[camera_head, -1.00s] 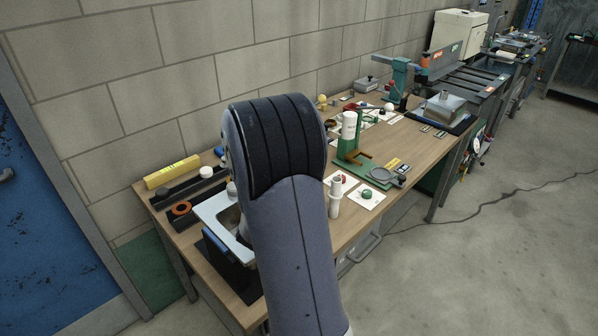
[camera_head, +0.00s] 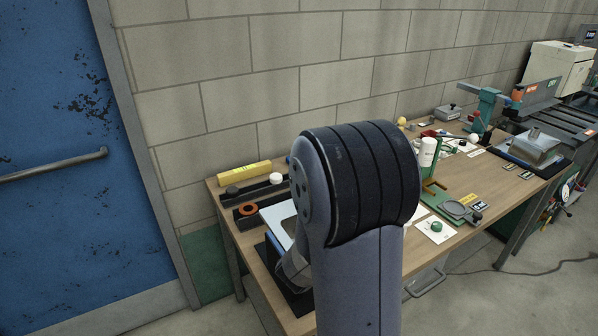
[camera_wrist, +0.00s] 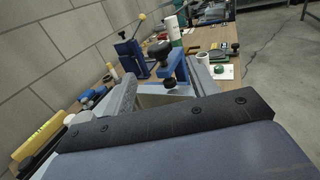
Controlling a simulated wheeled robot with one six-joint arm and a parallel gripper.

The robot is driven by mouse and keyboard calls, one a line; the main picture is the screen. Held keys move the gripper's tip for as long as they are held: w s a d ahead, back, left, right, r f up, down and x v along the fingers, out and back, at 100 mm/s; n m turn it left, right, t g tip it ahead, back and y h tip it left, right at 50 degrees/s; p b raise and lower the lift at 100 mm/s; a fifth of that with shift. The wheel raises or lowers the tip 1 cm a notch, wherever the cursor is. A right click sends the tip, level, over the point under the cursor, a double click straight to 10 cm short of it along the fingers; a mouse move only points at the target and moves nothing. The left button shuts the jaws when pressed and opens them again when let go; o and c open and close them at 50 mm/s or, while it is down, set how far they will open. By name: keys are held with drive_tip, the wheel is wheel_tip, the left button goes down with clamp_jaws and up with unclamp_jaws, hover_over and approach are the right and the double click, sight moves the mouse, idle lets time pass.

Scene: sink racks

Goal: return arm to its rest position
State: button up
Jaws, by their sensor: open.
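My arm fills the middle of the head view, its large dark-banded joint standing in front of the bench. My gripper (camera_wrist: 166,72) shows in the wrist view as two grey fingers set wide apart, with nothing held between them.
The wooden bench (camera_head: 478,180) runs along a block wall. A yellow bar (camera_head: 245,172), an orange ring (camera_head: 248,209) and a pale sink tray (camera_head: 279,220) lie at its left end. A white cylinder (camera_head: 428,152) stands on a green stand. A blue door (camera_head: 60,220) is at left.

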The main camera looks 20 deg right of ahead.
drive_tip(key=p+x, duration=0.2)
drive_tip(key=x, duration=0.9)
drive_tip(key=shift+s+r, duration=0.1)
drive_tip(key=shift+a+r+p, duration=0.1)
drive_tip(key=shift+p, duration=0.45)
drive_tip(key=shift+m+g+h, duration=0.3)
drive_tip(key=shift+g, duration=0.1)
drive_tip(key=shift+s+f+t+b, duration=0.1)
drive_tip(key=shift+f+t+b, duration=0.2)
drive_tip(key=shift+b, duration=0.15)
